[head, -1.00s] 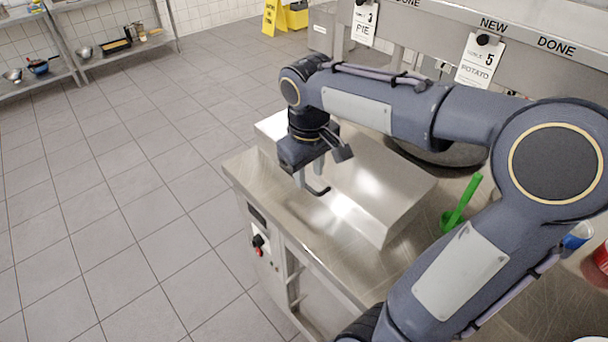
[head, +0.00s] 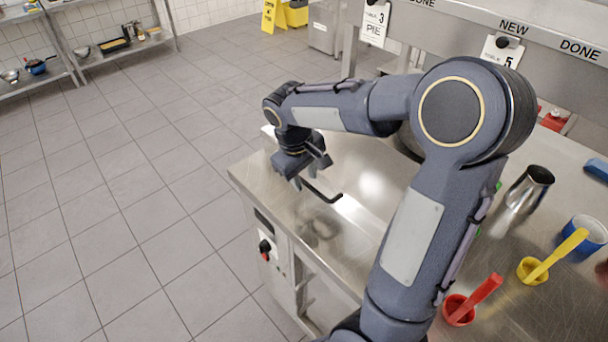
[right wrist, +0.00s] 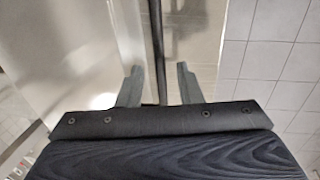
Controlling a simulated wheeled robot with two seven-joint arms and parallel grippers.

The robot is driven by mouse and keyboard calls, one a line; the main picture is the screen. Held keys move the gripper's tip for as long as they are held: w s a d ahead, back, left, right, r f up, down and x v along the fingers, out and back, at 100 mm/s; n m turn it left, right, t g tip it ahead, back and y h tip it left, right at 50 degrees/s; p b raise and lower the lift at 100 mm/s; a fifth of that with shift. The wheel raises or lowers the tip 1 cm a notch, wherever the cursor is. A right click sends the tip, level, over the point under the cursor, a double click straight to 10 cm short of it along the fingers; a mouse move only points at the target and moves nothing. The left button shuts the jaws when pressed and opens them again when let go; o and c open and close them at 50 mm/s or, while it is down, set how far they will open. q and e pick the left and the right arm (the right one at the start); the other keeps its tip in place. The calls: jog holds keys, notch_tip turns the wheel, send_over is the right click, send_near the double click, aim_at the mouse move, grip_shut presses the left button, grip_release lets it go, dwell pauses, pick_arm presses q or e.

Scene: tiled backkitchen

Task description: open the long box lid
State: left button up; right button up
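The long box (head: 372,172) is shiny steel and lies on the counter, partly hidden behind my right arm. Its black bar handle (head: 325,195) sticks out at the front, under my right gripper (head: 312,174). In the right wrist view, the handle (right wrist: 156,40) runs between the two fingers of my right gripper (right wrist: 159,68), with gaps visible on both sides. The fingers are apart and not closed on it. I cannot tell whether the lid is shut or slightly raised. My left gripper is not in view.
Order cards hang from the rail behind. The tiled floor at left is clear.

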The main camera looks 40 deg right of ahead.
grip_shut()
